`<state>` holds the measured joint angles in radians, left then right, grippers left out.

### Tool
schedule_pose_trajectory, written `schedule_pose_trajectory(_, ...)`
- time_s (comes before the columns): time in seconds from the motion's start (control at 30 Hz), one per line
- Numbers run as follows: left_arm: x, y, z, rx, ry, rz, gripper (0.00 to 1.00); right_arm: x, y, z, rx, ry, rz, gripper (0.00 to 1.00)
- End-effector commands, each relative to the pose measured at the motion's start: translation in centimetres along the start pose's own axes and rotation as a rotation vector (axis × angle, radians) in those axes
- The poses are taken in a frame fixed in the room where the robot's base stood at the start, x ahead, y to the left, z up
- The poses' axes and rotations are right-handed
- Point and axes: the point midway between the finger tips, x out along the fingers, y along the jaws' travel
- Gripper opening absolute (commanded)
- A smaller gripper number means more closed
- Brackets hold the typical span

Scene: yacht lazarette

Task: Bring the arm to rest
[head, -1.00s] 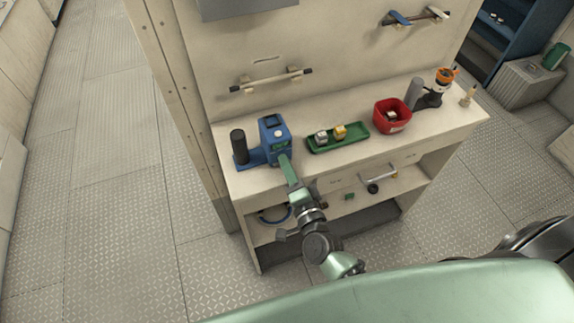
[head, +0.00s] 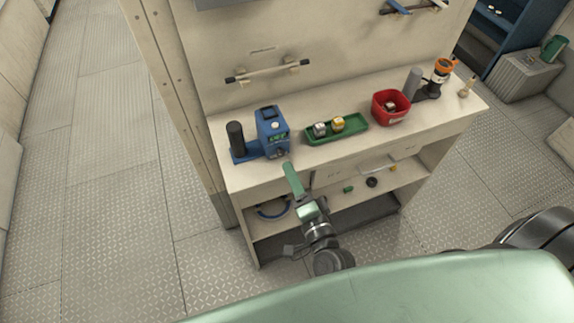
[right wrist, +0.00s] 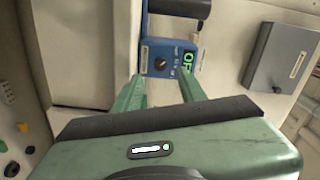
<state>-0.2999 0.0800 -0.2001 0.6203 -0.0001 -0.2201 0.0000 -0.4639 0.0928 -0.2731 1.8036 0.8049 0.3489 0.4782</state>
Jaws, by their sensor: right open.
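My right gripper (head: 289,168) is in front of the workbench, just short of the blue device (head: 270,127) with a green display. In the right wrist view my right gripper (right wrist: 160,88) has its two green fingers apart, with nothing between them. The blue device (right wrist: 168,56) with its dark knob (right wrist: 160,63) lies beyond the fingertips, apart from them as far as I can tell. My left gripper is in neither view.
On the bench top (head: 230,178) stand a green tray (head: 350,133) with two small blocks, a red bin (head: 378,112) and an orange-topped tool (head: 441,70). A shelf with small items is below. The floor (head: 100,200) at left is clear.

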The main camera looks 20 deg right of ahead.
Motion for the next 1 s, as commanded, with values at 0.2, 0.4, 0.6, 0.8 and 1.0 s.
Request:
schedule_pose_trajectory(0.2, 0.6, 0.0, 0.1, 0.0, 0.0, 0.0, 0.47, -2.0, 0.0, 0.0, 0.0, 0.0, 0.0, 0.41)
schedule_pose_trajectory(0.4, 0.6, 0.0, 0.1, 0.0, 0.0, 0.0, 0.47, -2.1, -0.1, 0.0, 0.0, 0.0, -0.001, 0.41)
schedule_pose_trajectory(0.6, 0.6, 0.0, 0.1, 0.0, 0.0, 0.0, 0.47, -2.1, -0.1, 0.0, 0.0, 0.0, -0.001, 0.41)
schedule_pose_trajectory(0.8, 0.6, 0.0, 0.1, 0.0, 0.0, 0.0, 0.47, -2.1, 0.3, 0.1, -0.008, -0.004, 0.004, 0.41)
schedule_pose_trajectory(1.0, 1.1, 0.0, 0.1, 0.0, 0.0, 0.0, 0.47, -2.9, 7.6, 3.2, -0.186, -0.116, 0.12, 0.41)
